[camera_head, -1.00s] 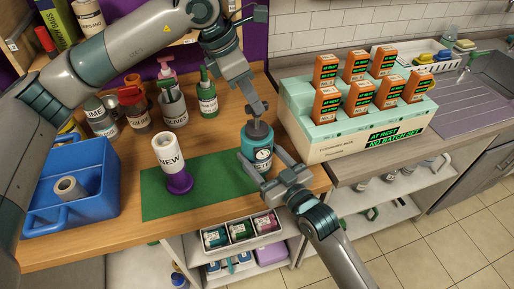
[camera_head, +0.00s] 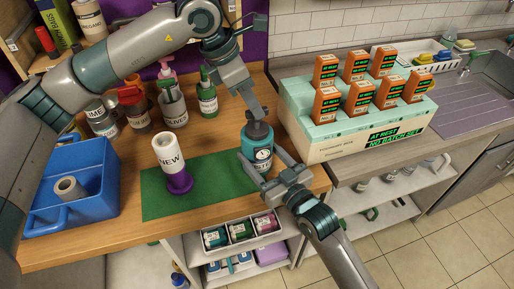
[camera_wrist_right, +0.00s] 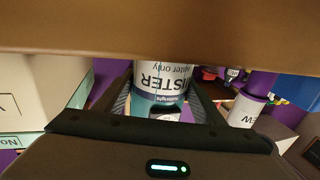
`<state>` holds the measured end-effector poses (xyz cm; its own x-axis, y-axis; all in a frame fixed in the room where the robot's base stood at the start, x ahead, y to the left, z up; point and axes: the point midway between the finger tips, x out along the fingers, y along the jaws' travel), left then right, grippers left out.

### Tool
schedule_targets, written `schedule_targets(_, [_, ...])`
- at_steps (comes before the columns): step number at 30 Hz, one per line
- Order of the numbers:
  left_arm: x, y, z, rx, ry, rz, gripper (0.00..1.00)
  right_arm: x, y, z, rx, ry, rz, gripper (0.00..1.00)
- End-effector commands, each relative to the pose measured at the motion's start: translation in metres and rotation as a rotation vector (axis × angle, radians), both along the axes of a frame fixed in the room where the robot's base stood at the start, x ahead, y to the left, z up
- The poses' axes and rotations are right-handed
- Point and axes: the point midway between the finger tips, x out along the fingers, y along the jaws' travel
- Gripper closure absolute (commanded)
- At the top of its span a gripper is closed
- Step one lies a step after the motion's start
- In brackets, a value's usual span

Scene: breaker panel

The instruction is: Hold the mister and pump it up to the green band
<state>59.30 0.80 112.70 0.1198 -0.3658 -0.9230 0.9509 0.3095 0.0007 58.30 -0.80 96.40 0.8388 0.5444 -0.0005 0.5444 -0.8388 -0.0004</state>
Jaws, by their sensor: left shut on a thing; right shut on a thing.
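The mister (camera_head: 255,160) is a teal bottle standing at the right edge of the green mat, with a dark grey pump top and a round dial (camera_head: 263,155) on its front. The dial's needle and green band are too small to read. My left gripper (camera_head: 256,113) is shut at the pump top from above. My right gripper (camera_head: 272,172) is shut around the mister's lower body from the front right. In the right wrist view the mister (camera_wrist_right: 163,82) sits between the two fingers, its label upside down; the dial is mostly hidden there.
A white-and-purple bottle marked NEW (camera_head: 168,150) stands on the green mat (camera_head: 210,185). A blue bin (camera_head: 95,205) holding a roll is at left. Bottles stand behind. A box of orange packs (camera_head: 330,148) is close on the right. The mat between bottle and mister is clear.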

Motion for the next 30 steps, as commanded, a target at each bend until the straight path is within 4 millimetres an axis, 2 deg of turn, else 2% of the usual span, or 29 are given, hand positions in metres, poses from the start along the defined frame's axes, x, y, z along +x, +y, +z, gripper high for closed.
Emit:
schedule_targets(6, [0.000,0.001,-0.017,0.004,0.003,0.001,1.00,-0.001,0.000,-0.001,-0.001,0.001,0.001,0.64])
schedule_targets(18, [0.000,0.001,-0.018,0.005,0.002,0.002,1.00,-0.001,0.000,-0.001,-0.001,0.000,0.001,0.64])
schedule_targets(24, [0.000,0.001,-0.026,0.005,0.003,0.001,1.00,-0.001,0.000,-0.001,-0.001,0.000,0.001,0.64])
schedule_targets(25, [0.000,0.001,-0.027,0.004,0.003,0.001,0.84,-0.001,0.000,-0.001,-0.001,0.000,0.001,0.64])
schedule_targets(27, [0.000,0.001,-0.026,0.005,0.002,0.002,0.68,-0.001,0.000,-0.001,-0.001,0.000,0.001,0.64])
schedule_targets(30, [0.000,0.001,-0.026,0.004,0.002,0.002,0.67,-0.001,0.000,-0.001,-0.001,0.001,0.001,0.64])
